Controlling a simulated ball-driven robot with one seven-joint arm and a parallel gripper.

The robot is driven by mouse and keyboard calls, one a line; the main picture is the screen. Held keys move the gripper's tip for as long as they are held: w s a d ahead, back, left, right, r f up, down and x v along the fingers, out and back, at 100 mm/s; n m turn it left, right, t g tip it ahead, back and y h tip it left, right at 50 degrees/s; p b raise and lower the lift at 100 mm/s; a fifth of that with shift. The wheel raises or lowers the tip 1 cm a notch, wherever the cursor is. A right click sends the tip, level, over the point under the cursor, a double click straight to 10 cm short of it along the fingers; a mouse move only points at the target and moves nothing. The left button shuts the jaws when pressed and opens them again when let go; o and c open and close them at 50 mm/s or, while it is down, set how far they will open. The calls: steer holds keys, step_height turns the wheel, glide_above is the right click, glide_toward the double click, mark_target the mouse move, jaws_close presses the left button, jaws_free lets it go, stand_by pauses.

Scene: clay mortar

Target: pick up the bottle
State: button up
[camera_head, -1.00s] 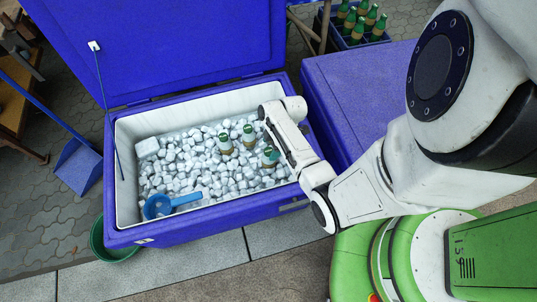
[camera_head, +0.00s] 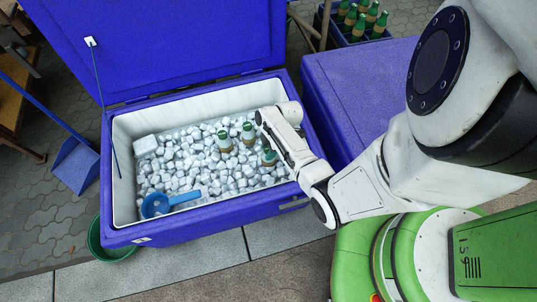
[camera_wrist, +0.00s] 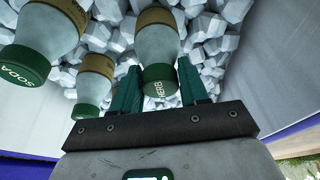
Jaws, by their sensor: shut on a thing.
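A glass bottle (camera_wrist: 158,48) with a tan label and a green cap reading HERB is between the two green fingers of my gripper (camera_wrist: 160,86) in the wrist view. The fingers are shut on it near the cap. Its lower end is among the ice. A bottle with a SODA cap (camera_wrist: 42,48) and another green-capped bottle (camera_wrist: 95,80) stand to its left. In the head view, several bottles stand in the ice, one at the left (camera_head: 225,142) and one close to my arm (camera_head: 269,157). My fingers are hidden there by my arm.
The blue cooler (camera_head: 205,218) is open, with pale walls close around the ice (camera_head: 190,165). A blue scoop (camera_head: 168,203) lies at its front left. A closed blue box (camera_head: 355,90) stands to the right, with a bottle crate (camera_head: 350,38) behind.

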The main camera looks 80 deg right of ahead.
jaws_close()
stand_by(0.3)
